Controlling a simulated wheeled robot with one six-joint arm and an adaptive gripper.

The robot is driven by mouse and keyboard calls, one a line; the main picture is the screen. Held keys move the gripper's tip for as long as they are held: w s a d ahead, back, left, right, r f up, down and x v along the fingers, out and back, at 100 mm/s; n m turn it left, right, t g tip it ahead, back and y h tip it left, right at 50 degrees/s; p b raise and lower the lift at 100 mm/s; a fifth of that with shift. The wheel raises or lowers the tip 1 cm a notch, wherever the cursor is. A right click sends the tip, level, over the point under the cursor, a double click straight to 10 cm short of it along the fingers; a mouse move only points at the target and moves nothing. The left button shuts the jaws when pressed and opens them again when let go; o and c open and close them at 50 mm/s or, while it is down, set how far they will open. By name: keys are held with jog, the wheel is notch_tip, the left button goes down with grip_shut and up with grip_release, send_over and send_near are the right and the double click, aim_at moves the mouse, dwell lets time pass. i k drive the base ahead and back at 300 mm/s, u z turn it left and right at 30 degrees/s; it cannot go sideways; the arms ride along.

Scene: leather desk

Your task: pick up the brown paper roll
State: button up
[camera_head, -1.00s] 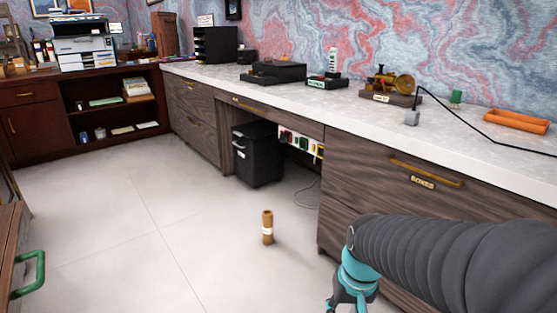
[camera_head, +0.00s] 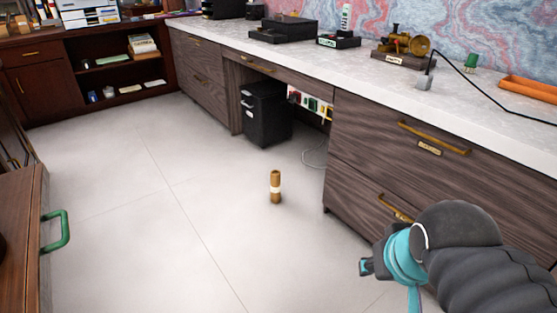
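The brown paper roll (camera_head: 275,187) stands upright on the pale floor, near the middle of the head camera view. A light band or label wraps its middle. My gripper (camera_head: 366,267) is at the lower right, in front of the drawer fronts, and apart from the roll, which is up and to its left. Only a small dark and turquoise part of the gripper shows, so its fingers cannot be made out clearly.
A wooden counter with drawers (camera_head: 400,165) runs along the right. A black cabinet (camera_head: 267,114) stands under it, with a loose cable (camera_head: 315,155) nearby. A wooden unit with a green handle (camera_head: 56,231) is at the left. The floor around the roll is clear.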

aim_at(275, 175)
jog(key=u, duration=1.25)
jog(key=i, duration=3.1)
jog(key=u, duration=1.6)
jog(key=i, duration=0.65)
jog(key=z, duration=3.55)
